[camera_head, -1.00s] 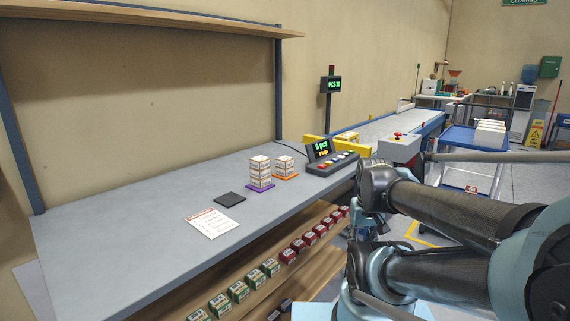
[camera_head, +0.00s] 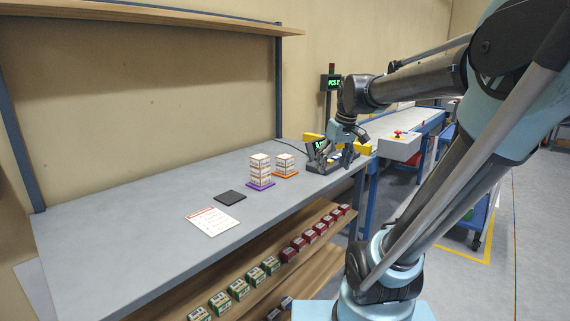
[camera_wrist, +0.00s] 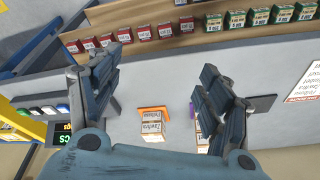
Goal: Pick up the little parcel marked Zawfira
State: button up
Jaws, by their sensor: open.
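In the head view, a short stack of small white-and-tan parcels (camera_head: 285,161) stands on an orange mat (camera_head: 287,174). A taller stack (camera_head: 260,168) stands on a purple mat (camera_head: 260,185) left of it. In the wrist view, the parcel on the orange mat (camera_wrist: 152,130) bears small print that seems to include Zawfira; the taller stack is partly hidden behind the right finger. My gripper (camera_head: 342,160) is open and empty, right of both stacks near the keypad console. The gripper's fingers also show in the wrist view (camera_wrist: 160,65), spread apart.
A console with coloured buttons (camera_wrist: 25,122) is beside my gripper. A printed sheet (camera_head: 213,221) and a dark pad (camera_head: 230,196) lie on the bench. Green boxes (camera_head: 239,289) and red boxes (camera_head: 298,243) line the shelf below. The bench's left part is clear.

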jog(key=w+a+r+n+y, duration=0.1)
jog(key=w+a+r+n, duration=0.1)
jog(key=w+a+r, duration=0.3)
jog(key=w+a+r+n, duration=0.1)
jog(key=w+a+r, duration=0.15)
jog(key=w, duration=0.45)
jog(key=w+a+r+n+y, duration=0.1)
jog(key=w+a+r+n, duration=0.2)
jog(key=w, duration=0.4)
jog(key=m, duration=0.1)
send_over(286, 156)
jog(key=s+d, duration=0.2)
jog(key=f, duration=1)
jog(key=shift+w+a+f, duration=0.15)
jog(key=shift+a+f, duration=0.05)
jog(key=shift+a, duration=0.05)
jog(key=shift+d+x, duration=0.1)
jog(key=shift+x, duration=1.45)
jog(key=shift+d+x, duration=0.15)
jog(key=shift+x, duration=1.35)
jog(key=shift+f, duration=0.1)
jog(key=c, duration=1.2)
